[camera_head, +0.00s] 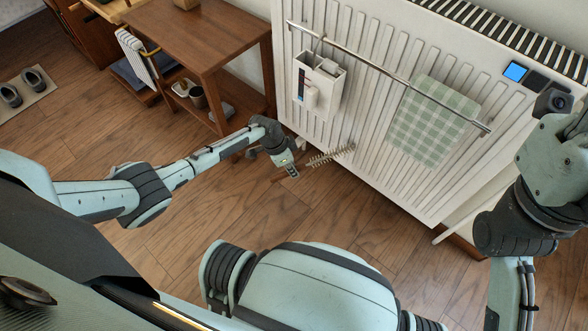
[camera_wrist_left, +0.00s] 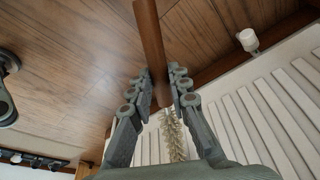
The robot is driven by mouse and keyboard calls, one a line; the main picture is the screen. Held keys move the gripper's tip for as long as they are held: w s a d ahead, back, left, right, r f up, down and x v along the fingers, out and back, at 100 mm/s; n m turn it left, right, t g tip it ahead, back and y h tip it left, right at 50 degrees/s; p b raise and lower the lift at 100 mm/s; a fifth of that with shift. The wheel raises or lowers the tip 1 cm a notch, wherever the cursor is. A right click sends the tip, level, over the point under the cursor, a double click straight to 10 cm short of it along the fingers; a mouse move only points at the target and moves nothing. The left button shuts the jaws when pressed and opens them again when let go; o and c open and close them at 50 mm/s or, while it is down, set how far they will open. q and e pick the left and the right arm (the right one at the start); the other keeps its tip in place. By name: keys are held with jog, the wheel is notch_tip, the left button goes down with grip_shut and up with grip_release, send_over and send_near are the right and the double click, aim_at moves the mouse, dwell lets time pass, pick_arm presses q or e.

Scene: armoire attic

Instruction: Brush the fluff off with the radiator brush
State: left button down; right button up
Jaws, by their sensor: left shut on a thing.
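My left gripper (camera_head: 290,170) is low in front of the white radiator (camera_head: 300,130), near its lower left part. In the left wrist view its two fingers (camera_wrist_left: 162,88) are shut on the brown handle (camera_wrist_left: 150,40) of the radiator brush. The brush's pale bristles (camera_head: 330,156) stick out to the right of the gripper in the head view, close to the radiator's lower edge. They also show beyond the fingers in the wrist view (camera_wrist_left: 173,137). I cannot tell whether the bristles touch the radiator. I see no fluff. My right arm is at the right edge; its fingers are out of view.
A metal rail (camera_head: 385,75) across the radiator carries a green checked towel (camera_head: 432,120) and a white holder (camera_head: 318,85). A wooden side table (camera_head: 200,35) stands to the left. Slippers (camera_head: 22,88) lie on a mat at far left.

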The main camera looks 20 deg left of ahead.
pick_arm(q)
jog(key=a, duration=0.1)
jog(key=w+a+b, duration=0.1)
jog(key=a+f+b, duration=0.1)
jog(key=shift+w+a, duration=0.25)
jog(key=shift+w, duration=0.05)
dwell(1.1)
jog(key=shift+s+d, duration=0.1)
jog(key=shift+s+d, duration=0.25)
jog(key=shift+d, duration=0.2)
jog(key=shift+d, duration=0.1)
